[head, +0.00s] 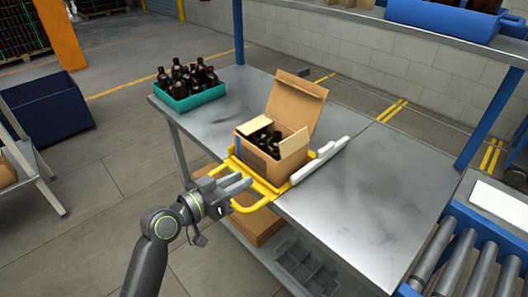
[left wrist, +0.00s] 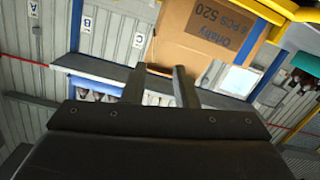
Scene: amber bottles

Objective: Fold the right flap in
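The open cardboard box (head: 265,160) sits in a yellow frame (head: 262,186) on the metal table, with dark bottles (head: 262,138) inside. Its right flap (head: 294,144) stands up at the right side. The left flap (head: 253,127) and the tall back flap (head: 296,103) are also up. My left gripper (head: 246,184) is in front of the box, low by the yellow frame. In the left wrist view its two fingers (left wrist: 158,72) are apart with nothing between them, and the printed box (left wrist: 205,35) shows beyond. My right gripper is not in view.
A teal crate (head: 196,101) of amber bottles stands at the table's back left. The table (head: 375,195) is clear further right, up to a roller conveyor (head: 470,262). A blue post (head: 238,30) rises behind.

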